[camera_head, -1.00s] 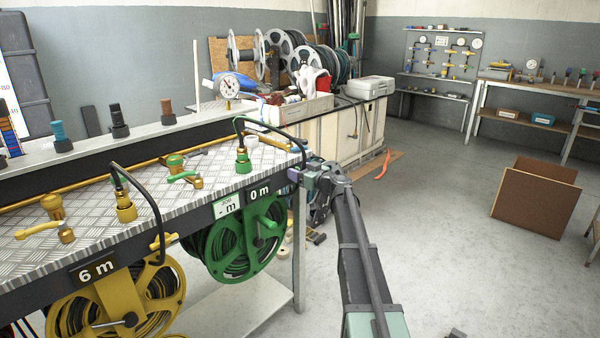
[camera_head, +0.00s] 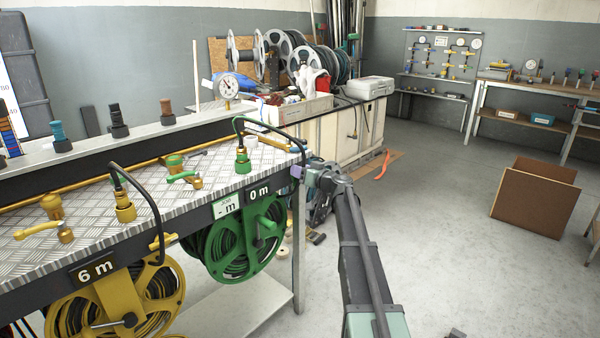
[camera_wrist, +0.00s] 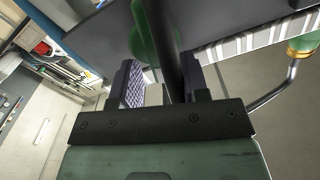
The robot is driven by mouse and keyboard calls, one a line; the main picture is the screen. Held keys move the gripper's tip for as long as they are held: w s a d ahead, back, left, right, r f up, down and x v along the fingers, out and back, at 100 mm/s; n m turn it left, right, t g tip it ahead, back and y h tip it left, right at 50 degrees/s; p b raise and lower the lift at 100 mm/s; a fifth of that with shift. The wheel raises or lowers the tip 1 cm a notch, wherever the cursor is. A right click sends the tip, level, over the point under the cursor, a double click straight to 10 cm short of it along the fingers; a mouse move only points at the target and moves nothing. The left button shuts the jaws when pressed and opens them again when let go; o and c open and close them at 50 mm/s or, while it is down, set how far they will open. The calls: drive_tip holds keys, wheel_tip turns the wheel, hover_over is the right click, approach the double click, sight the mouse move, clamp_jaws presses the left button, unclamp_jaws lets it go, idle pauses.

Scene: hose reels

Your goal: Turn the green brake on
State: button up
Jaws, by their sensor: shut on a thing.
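The green hose reel (camera_head: 243,238) hangs under the right end of the bench, below the "0 m" sign (camera_head: 260,194). My gripper (camera_head: 297,173) is at the bench's front right corner, just right of that sign.
The black hose (camera_head: 280,129) arcs from a green-and-brass fitting (camera_head: 243,160) over the bench edge beside my gripper. A yellow reel (camera_head: 115,300) with its yellow lever (camera_head: 165,241) hangs to the left. The floor (camera_head: 440,260) right of the bench is open.

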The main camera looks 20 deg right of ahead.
drive_tip(key=shift+w+d+f+m+b, duration=0.1)
drive_tip(key=shift+d+f+m+b, duration=0.3)
drive_tip(key=shift+m, duration=2.05)
drive_tip(key=shift+w+d+f+m+b, duration=0.15)
drive_tip(key=shift+f+m+b, duration=0.3)
drive_tip(key=shift+m, duration=1.95)
drive_tip(key=shift+w+d+f+m+b, duration=0.1)
drive_tip(key=shift+d+f+m+b, duration=0.3)
drive_tip(key=shift+m, duration=2.05)
drive_tip(key=shift+a, duration=0.15)
drive_tip(key=o, duration=0.8)
drive_tip(key=shift+o, duration=0.2)
drive_tip(key=v, duration=1)
drive_tip(key=shift+s, duration=0.4)
